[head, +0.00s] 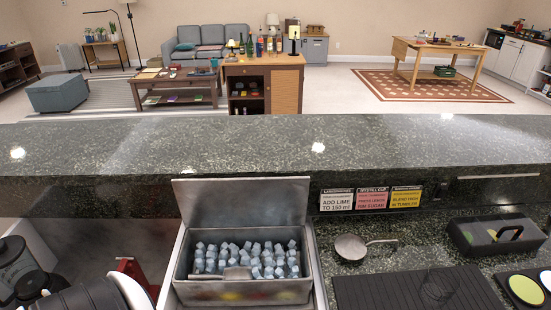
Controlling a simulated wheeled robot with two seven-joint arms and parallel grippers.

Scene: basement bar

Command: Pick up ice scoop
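An open steel ice bin (242,292) is set in the lower counter, its lid (243,201) raised at the back. It is full of bluish ice cubes (250,256). A grey metal piece that looks like the ice scoop (237,273) lies on the ice near the front wall, left of the middle. Its lower part is partly hidden by the ice and wall. A round metal tool with a handle (350,247), perhaps a strainer, lies on the counter to the right of the bin. Black and white arm links of mine show at the bottom left. I see no fingertips of either gripper.
The raised bar ledge (400,150) runs across behind the bin. Three small recipe signs (372,199) stand right of the lid.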

